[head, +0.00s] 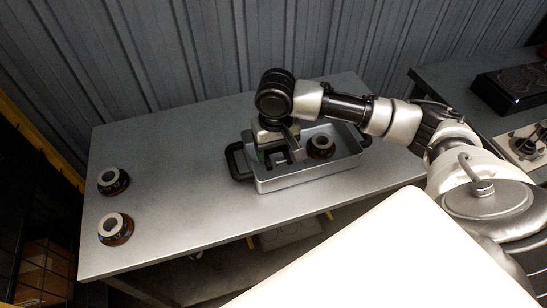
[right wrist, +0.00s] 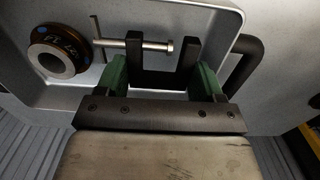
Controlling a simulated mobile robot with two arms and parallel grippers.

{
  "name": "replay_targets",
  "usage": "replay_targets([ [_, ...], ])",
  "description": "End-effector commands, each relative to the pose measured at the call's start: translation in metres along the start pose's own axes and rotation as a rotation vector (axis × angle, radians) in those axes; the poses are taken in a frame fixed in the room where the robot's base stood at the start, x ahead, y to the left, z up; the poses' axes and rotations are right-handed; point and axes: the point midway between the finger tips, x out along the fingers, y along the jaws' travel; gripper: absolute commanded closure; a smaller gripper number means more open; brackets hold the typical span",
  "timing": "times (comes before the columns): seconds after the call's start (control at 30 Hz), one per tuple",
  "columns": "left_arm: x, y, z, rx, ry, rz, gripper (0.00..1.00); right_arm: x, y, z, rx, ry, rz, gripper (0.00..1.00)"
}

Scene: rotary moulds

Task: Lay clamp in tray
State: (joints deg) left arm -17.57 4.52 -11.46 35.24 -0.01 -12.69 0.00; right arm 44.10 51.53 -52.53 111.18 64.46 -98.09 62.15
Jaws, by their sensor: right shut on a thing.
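The clamp (right wrist: 165,79) is a black C-shaped frame with a silver screw and cross bar, seen in the right wrist view. My right gripper (right wrist: 161,85) is shut on it, with green finger pads on either side of the frame. In the head view my right gripper (head: 281,152) is over the left part of the tray (head: 310,178), a grey metal box with black end handles. The clamp is inside the tray's outline; whether it touches the floor I cannot tell. My left gripper is not in view.
A dark ring-shaped part with a pale hub (head: 320,146) sits in the tray, right of my gripper. Two similar parts, a far one (head: 113,181) and a near one (head: 115,229), stand on the table's left end. The table (head: 185,180) is clear between them and the tray.

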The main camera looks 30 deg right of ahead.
Motion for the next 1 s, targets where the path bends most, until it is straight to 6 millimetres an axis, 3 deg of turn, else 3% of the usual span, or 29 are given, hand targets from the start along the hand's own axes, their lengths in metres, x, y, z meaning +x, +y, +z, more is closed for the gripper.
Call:
replay_targets([
  [0.07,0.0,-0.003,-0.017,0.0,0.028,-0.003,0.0,0.003,-0.004,-0.003,-0.001,0.0,0.0,0.64],
  [0.17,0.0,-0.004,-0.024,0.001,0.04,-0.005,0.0,0.011,-0.005,-0.004,0.0,-0.002,0.002,0.64],
  [0.4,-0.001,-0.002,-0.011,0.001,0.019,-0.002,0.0,0.042,-0.005,-0.003,-0.001,0.0,0.001,0.64],
  [0.77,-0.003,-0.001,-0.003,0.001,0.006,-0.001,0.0,0.045,-0.005,-0.003,-0.001,0.0,0.0,0.64],
  [0.8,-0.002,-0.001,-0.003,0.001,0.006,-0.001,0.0,0.046,-0.005,-0.003,-0.002,0.0,0.0,0.29],
  [0.87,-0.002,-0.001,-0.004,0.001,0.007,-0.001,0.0,0.046,-0.005,-0.003,-0.002,0.0,0.0,0.22],
  [1.0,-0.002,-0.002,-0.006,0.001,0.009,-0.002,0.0,0.046,-0.005,-0.003,-0.002,0.0,0.001,0.22],
])
